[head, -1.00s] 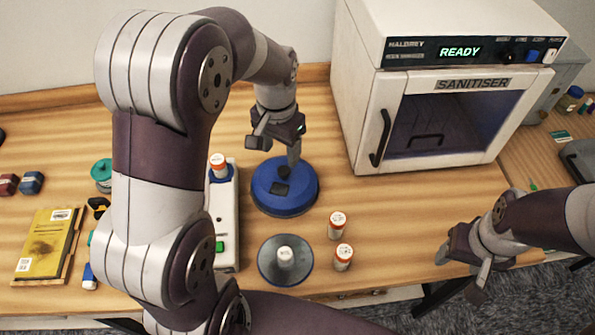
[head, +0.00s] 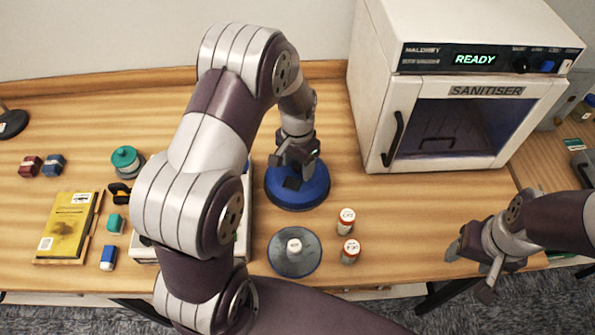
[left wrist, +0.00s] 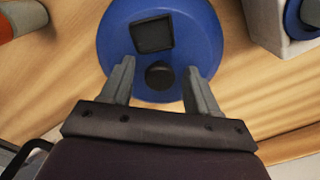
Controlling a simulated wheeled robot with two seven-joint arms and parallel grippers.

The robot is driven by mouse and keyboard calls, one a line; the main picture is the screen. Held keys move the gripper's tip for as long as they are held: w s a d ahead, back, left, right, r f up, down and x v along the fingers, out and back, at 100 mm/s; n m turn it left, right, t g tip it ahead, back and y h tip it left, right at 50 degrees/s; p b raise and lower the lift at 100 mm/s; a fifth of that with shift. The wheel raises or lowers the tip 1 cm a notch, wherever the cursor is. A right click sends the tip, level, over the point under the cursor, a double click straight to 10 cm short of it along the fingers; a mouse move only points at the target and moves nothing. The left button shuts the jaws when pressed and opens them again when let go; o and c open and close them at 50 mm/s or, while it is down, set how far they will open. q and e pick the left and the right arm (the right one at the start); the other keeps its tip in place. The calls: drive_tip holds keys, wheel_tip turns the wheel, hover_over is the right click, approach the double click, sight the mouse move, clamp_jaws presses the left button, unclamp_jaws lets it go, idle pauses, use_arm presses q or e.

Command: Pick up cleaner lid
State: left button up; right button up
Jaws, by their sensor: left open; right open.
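The cleaner lid looks to be the round blue disc (head: 297,193) on the table in front of the sanitiser. In the left wrist view the blue lid (left wrist: 185,30) carries a dark square patch and a round black knob (left wrist: 159,75). My left gripper (head: 299,178) is over the lid, pointing down. In the left wrist view its open fingers (left wrist: 160,85) stand on either side of the black knob, with nothing gripped. Whether they touch the lid cannot be told. My right gripper (head: 478,270) is open and empty near the table's front right edge.
A grey disc (head: 309,258) with a white-topped piece sits in front of the lid. Two white-capped bottles (head: 346,222) (head: 350,251) stand to its right. The sanitiser (head: 385,170) is behind right. A yellow book (head: 68,226) lies at left.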

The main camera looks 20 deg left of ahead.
use_arm(q)
clamp_jaws()
drive_tip(key=shift+r, duration=0.15)
